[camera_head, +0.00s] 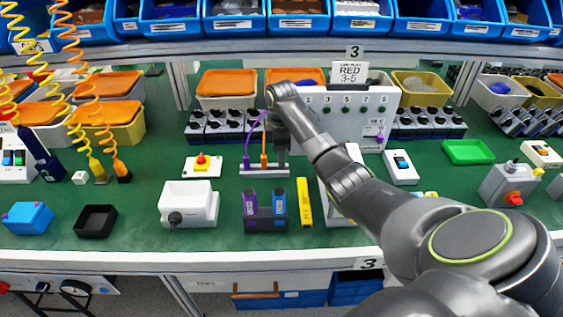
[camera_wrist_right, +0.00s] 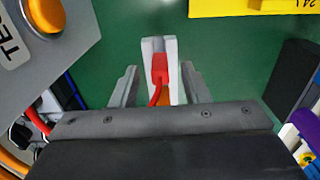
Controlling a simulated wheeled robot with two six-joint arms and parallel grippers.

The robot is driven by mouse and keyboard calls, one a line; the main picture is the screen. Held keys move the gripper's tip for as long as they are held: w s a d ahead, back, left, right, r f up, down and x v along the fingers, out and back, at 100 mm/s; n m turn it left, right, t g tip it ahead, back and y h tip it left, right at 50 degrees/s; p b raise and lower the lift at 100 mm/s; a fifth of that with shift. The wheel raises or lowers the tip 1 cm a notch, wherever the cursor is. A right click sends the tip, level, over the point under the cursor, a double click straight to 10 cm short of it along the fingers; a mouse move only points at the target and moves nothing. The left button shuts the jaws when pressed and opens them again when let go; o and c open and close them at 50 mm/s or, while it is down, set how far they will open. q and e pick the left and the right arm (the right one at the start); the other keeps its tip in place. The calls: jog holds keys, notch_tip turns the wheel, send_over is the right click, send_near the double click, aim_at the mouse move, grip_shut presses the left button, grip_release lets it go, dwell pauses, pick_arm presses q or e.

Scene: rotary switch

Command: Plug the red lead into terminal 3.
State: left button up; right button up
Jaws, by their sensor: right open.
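The red lead's plug (camera_wrist_right: 160,70) stands in a pale rack (camera_wrist_right: 171,45) in the right wrist view, between the two fingers of my right gripper (camera_wrist_right: 160,87). The fingers are open, with a gap on each side of the plug. In the head view my right gripper (camera_head: 282,158) points down at the right end of the lead rack (camera_head: 256,171) and hides the red plug. The white terminal panel (camera_head: 350,130) stands behind, with a row of numbered terminals; the terminal under the 3 (camera_head: 327,110) looks empty. My left gripper is not in view.
A sign (camera_head: 350,76) above the panel reads RED 3-5. A purple lead (camera_head: 247,150) and an orange lead (camera_head: 264,150) stand left of my gripper. A white box with a knob (camera_head: 188,205), a purple-and-blue holder (camera_head: 265,215) and a yellow block (camera_head: 304,203) stand in front.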

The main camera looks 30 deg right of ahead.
jog(key=shift+f, duration=1.3)
grip_shut()
